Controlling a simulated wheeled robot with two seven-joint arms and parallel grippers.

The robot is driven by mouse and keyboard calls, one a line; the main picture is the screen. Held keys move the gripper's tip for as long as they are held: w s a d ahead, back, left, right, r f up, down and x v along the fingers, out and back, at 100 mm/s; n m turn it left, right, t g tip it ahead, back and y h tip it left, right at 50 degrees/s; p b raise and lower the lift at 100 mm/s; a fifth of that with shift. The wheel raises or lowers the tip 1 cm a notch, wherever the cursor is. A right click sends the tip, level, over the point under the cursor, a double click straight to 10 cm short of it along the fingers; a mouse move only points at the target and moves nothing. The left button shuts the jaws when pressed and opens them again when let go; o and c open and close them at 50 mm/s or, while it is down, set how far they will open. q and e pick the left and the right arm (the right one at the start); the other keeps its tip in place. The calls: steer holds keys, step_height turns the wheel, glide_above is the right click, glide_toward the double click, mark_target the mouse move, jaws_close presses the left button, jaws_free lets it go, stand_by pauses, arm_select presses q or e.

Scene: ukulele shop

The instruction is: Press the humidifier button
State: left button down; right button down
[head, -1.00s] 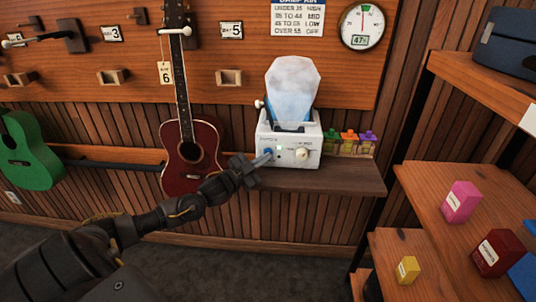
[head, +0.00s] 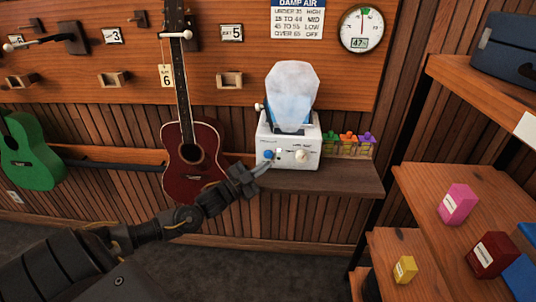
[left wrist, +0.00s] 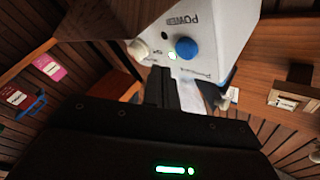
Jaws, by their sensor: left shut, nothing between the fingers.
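The white humidifier (head: 296,153) with a pale, translucent tank (head: 292,95) stands on a wooden wall shelf. Its front has a round blue button (head: 268,154) on the left and a cream knob (head: 302,156) on the right. My left gripper (head: 263,168) is shut and empty, its tips just below the blue button. In the left wrist view, the humidifier (left wrist: 215,25) shows upside down with "POWER" lettering. Contact cannot be told. My right gripper is out of view.
A dark red ukulele (head: 190,155) hangs close to my left gripper. A round gauge (head: 362,29) reading 47% and a damp-air chart (head: 298,18) are above. Shelves with boxes (head: 456,204) are on the right.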

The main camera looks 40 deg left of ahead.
arm_select(q)
steer(key=s+d+p, duration=0.1)
steer(key=s, duration=0.1)
steer(key=s+d+p, duration=0.1)
steer(key=s, duration=0.1)
steer(key=shift+d, duration=0.2)
steer(key=shift+w, duration=0.1)
